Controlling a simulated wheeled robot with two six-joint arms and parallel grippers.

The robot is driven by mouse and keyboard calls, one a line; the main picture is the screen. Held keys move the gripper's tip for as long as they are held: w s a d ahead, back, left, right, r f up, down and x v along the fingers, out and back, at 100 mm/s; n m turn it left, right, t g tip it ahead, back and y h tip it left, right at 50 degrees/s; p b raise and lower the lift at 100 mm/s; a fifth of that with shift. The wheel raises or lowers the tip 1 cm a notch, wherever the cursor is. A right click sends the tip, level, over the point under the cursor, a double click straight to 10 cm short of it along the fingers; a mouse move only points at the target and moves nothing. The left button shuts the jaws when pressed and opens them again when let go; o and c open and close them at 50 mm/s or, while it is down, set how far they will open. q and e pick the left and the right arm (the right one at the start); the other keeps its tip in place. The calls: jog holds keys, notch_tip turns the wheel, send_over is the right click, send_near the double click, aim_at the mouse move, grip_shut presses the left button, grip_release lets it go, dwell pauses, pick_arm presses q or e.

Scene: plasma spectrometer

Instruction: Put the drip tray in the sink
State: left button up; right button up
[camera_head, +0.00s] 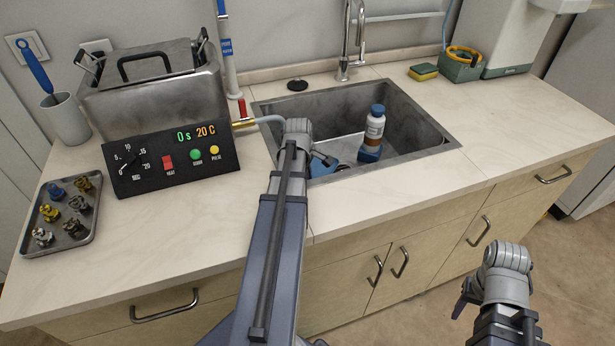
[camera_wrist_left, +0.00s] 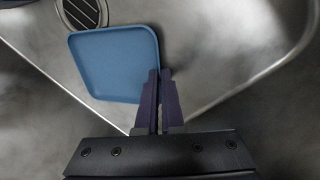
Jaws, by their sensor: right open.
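The drip tray (camera_wrist_left: 113,62) is a flat, light blue square with a raised rim. In the left wrist view it is over the grey metal sink (camera_wrist_left: 235,75), beside the round drain. My left gripper (camera_wrist_left: 160,74) has its fingers close together on the tray's right rim. I cannot tell whether the tray touches the sink floor. In the head view the left wrist hides most of this; a bit of blue (camera_head: 322,160) shows inside the sink (camera_head: 432,140). My right gripper (camera_head: 464,300) is open and empty, in front of the cabinets.
A blue-capped bottle (camera_head: 374,128) stands in the sink, with blue at its base. The faucet (camera_head: 345,45) rises behind. A steel bath with a black control panel (camera_head: 170,155) and a tray of fittings (camera_head: 62,245) are at left.

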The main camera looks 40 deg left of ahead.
pick_arm(q)
jog(key=o, duration=0.4)
jog(key=shift+r, duration=0.1)
jog(key=p+v, duration=1.2)
jog(key=shift+s, duration=0.1)
dwell(0.4)
